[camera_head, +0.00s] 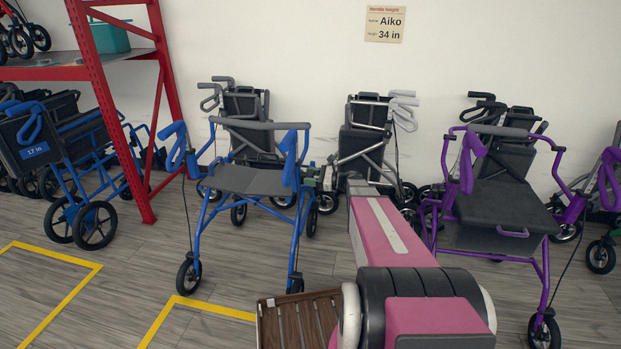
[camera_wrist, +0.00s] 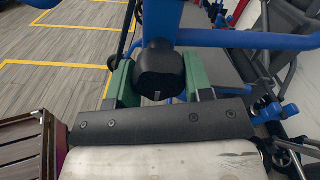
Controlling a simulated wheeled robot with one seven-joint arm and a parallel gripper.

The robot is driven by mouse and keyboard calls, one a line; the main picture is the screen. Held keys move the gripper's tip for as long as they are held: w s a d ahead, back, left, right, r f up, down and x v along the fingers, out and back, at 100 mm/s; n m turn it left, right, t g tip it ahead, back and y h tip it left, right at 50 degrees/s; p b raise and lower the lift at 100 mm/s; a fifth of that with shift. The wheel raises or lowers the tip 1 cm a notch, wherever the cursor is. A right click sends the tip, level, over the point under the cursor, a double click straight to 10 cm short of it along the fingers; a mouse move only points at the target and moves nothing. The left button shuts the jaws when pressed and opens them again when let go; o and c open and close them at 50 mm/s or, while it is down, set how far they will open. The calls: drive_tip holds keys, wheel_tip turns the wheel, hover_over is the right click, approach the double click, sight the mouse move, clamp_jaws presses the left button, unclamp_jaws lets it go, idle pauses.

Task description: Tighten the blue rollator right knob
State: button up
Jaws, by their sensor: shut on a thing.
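The blue rollator (camera_head: 240,182) stands in the middle of the head view, with a dark seat and blue frame. In the wrist view its blue frame tube (camera_wrist: 160,25) runs down to a black knob (camera_wrist: 160,70). My gripper (camera_wrist: 158,82) has its green fingers on both sides of this knob and is shut on it. In the head view my pink arm reaches to the rollator's right side, and my gripper (camera_head: 316,178) shows there only in small part. The knob is too small and hidden to make out in the head view.
A purple rollator (camera_head: 497,190) stands to the right. A slatted wooden crate (camera_head: 300,318) is on the floor beside my arm. A red shelf (camera_head: 112,105) and another blue rollator (camera_head: 72,165) are at left. Folded walkers line the wall (camera_head: 310,50). A height sign (camera_head: 385,24) reads Aiko, 34 in.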

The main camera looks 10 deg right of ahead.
drive_tip(key=o, duration=0.9)
drive_tip(key=v, duration=1)
drive_tip(key=shift+s+d, duration=0.1)
drive_tip(key=shift+d, duration=0.3)
drive_tip(key=s+a+f+n+g+h, duration=0.2)
drive_tip(key=s+a+n+h, duration=0.1)
drive_tip(key=s+n+h, duration=0.2)
drive_tip(key=s+a+f+n+g+h, duration=0.2)
drive_tip(key=s+a+f+n+h, duration=0.1)
drive_tip(key=s+n+h, duration=0.3)
drive_tip(key=s+a+f+n+g+h, duration=0.2)
drive_tip(key=s+a+n+g+h, duration=0.1)
drive_tip(key=s+n, duration=0.5)
drive_tip(key=shift+s+a+f+h, duration=0.1)
drive_tip(key=shift+s+a+h, duration=0.2)
drive_tip(key=shift+a+h, duration=0.25)
drive_tip(key=shift+s+a+f+h, duration=0.15)
drive_tip(key=shift+s+a+h, duration=0.15)
drive_tip(key=shift+h, duration=0.45)
